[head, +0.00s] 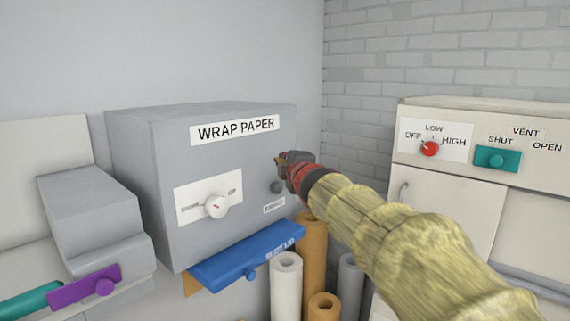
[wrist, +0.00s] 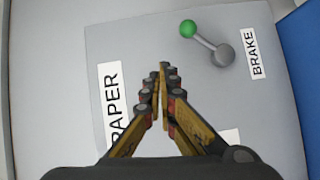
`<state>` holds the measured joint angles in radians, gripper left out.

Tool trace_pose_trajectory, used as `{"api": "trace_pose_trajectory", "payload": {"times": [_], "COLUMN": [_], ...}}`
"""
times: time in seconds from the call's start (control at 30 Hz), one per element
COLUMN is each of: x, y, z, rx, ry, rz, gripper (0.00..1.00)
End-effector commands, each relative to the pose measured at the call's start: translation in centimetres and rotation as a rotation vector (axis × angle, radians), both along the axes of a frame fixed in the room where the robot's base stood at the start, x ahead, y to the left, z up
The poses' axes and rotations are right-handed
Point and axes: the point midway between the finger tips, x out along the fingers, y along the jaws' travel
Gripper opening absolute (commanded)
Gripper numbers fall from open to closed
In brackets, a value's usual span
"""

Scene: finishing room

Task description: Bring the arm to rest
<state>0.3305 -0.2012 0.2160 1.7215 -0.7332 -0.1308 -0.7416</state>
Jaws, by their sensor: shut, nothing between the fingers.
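My arm reaches in from the lower right of the head view, in a pale yellow cover. My gripper (head: 283,158) is in front of the right part of the grey wrap paper box (head: 225,165). In the wrist view my gripper (wrist: 163,68) has its fingertips together and holds nothing. A lever with a green knob (wrist: 188,28) and a grey pivot (wrist: 223,54) sits on the box front beside the BRAKE label (wrist: 255,54). The fingertips appear apart from the lever. In the head view the green knob is hidden, probably behind my gripper.
A blue slot lid (head: 245,255) juts out below the box. Paper rolls (head: 286,285) stand under it. A white dial (head: 215,206) is on the box front. A cream cabinet (head: 480,180) with a red knob (head: 430,149) and teal vent slider (head: 497,158) stands right. A purple handle (head: 85,287) is left.

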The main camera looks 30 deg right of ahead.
Motion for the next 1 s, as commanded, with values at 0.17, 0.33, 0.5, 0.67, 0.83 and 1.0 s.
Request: {"api": "trace_pose_trajectory", "payload": {"times": [0.17,0.33,0.5,0.67,0.83,1.0], "x": [-3.5,-5.9,-6.9,-7.1,-7.5,-11.1], "y": [0.6,1.0,1.3,1.3,0.0,-3.3], "z": [1.1,1.7,1.8,1.8,0.6,-7.5], "rx": [0.001,0.000,0.001,0.002,0.094,0.420], "ry": [0.003,0.002,0.004,0.003,0.022,0.126], "rz": [-0.002,-0.002,-0.001,-0.001,-0.060,-0.286], "gripper": [0.00,0.00,0.00,0.00,0.00,0.00]}}
